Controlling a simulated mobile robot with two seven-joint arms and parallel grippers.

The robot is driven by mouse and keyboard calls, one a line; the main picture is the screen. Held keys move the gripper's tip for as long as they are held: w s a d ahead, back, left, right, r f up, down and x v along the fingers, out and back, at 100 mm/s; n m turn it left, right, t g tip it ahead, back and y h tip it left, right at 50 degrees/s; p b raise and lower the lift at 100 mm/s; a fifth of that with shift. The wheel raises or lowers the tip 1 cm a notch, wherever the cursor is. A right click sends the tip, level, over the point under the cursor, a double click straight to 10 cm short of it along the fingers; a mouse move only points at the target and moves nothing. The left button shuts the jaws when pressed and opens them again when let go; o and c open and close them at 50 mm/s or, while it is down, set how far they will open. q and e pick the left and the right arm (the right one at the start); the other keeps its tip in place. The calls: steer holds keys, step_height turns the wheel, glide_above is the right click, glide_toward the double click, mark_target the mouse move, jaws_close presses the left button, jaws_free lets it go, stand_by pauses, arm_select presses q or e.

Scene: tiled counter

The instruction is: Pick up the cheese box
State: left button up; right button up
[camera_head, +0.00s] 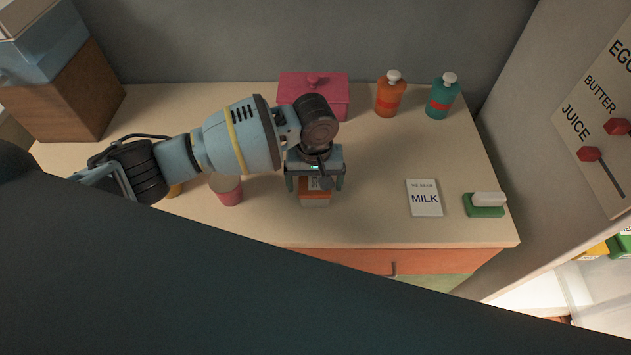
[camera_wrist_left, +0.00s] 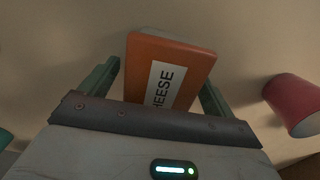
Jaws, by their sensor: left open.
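The cheese box (camera_wrist_left: 170,70) is orange with a white label reading "CHEESE" in the left wrist view. In the head view the cheese box (camera_head: 315,195) stands on the counter, its top partly hidden under my left gripper (camera_head: 315,182). My left gripper is open. In the left wrist view its green fingers (camera_wrist_left: 158,82) are on either side of the box, with a visible gap at each side. My right gripper is not in view.
The pink cup is nearest my left gripper. A dark surface covers the lower head view.

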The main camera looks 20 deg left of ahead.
arm_select(q)
steer(key=shift+f, duration=0.25)
steer(key=shift+c, duration=0.3)
steer(key=c, duration=1.2)
steer(key=shift+r, duration=0.1)
steer(key=shift+c, duration=0.2)
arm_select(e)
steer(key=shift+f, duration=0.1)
arm_select(q)
steer(key=shift+r, duration=0.1)
